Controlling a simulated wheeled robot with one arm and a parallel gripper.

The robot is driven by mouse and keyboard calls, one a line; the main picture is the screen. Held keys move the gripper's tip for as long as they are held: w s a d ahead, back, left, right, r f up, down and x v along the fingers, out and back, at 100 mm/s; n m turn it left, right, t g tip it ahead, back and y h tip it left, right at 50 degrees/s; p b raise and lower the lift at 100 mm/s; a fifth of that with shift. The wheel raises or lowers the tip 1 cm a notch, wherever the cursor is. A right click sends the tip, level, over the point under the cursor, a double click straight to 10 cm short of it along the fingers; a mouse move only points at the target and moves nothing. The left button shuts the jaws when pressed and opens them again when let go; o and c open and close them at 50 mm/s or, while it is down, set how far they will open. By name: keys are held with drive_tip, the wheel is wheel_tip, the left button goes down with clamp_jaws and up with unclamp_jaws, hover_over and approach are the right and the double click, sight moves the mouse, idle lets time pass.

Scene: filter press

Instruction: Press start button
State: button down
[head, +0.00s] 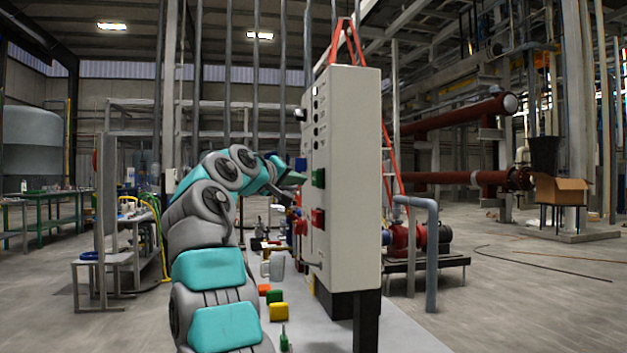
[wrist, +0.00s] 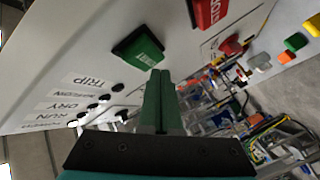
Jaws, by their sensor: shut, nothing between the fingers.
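The control cabinet (head: 345,180) stands upright at the centre of the head view, its button panel facing left. A green button block (head: 318,178) sits on its side face, with a red one (head: 318,217) below. In the wrist view the green button (wrist: 139,50) is just beyond my fingertips and the red button (wrist: 208,12) is at the top. My gripper (wrist: 160,73) is shut and empty, its green fingers together and pointing toward the panel beside the green button. I cannot tell whether the tips touch. In the head view my gripper (head: 295,177) is small, near the panel.
Labels reading TRIP, DRY and RUN (wrist: 68,100) lie beside small dark lamps on the panel. A red knob (head: 300,227) sticks out lower on the panel. Coloured blocks (head: 278,311) lie on the surface below. A red ladder (head: 392,165) stands behind the cabinet.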

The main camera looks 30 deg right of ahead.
drive_tip(key=shift+s+d, duration=0.1)
drive_tip(key=shift+d, duration=0.1)
idle(0.6)
drive_tip(key=shift+d, duration=0.25)
drive_tip(key=shift+s+d, duration=0.25)
drive_tip(key=shift+d, duration=0.35)
idle(1.2)
drive_tip(key=shift+a, duration=0.1)
drive_tip(key=shift+w+a, duration=0.3)
drive_tip(key=shift+a, duration=0.55)
drive_tip(key=shift+a, duration=0.1)
drive_tip(key=a, duration=0.2)
drive_tip(key=w+a+p, duration=0.1)
drive_tip(key=a, duration=0.1)
drive_tip(key=shift+w+a, duration=0.2)
drive_tip(key=shift+a, duration=0.15)
